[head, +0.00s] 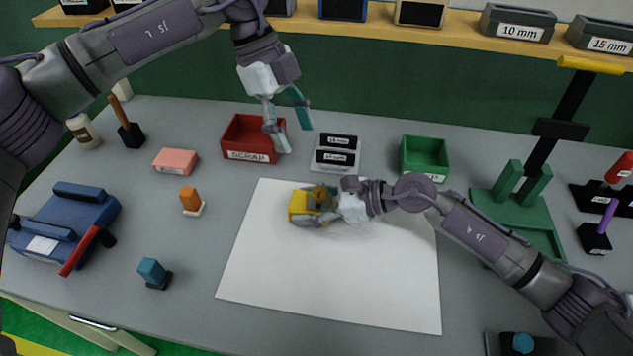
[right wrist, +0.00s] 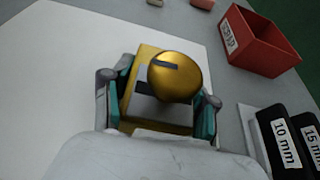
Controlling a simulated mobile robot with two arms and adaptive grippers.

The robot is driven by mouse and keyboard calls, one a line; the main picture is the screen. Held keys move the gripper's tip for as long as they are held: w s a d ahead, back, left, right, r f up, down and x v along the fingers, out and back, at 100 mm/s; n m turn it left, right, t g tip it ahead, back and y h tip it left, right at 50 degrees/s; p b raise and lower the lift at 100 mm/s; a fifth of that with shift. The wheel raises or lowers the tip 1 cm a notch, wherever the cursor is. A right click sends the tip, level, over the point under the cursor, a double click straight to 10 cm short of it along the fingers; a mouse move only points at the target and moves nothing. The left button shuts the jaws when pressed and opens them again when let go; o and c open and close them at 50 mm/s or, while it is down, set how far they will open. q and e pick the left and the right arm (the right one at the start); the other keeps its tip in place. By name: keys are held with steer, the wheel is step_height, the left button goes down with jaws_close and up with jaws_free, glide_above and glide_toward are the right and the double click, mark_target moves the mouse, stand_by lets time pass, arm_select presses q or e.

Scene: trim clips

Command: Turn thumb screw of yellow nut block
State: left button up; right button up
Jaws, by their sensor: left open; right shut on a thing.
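The yellow nut block (head: 298,205) sits on the white sheet (head: 330,285) in the middle of the table. Its round brass thumb screw (right wrist: 176,76) faces the camera in the right wrist view, with a dark mark near its top edge. My right gripper (head: 316,205) is shut on the block, with one finger on each side of it, as the right wrist view (right wrist: 158,112) also shows. My left gripper (head: 288,128) is open and empty, above the table beside the red scrap box (head: 238,128). In the head view the right gripper partly covers the block.
Two black labelled blocks (head: 336,150) on a grey holder and a green tray (head: 425,157) stand behind the sheet. A green fixture (head: 515,205) is at the right, a blue vise-like device (head: 65,220) at the left. The front of the sheet is clear.

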mark_target(319, 191)
arm_select(q)
steer(key=x, duration=1.2)
steer(key=shift+r, duration=0.1)
jaws_close()
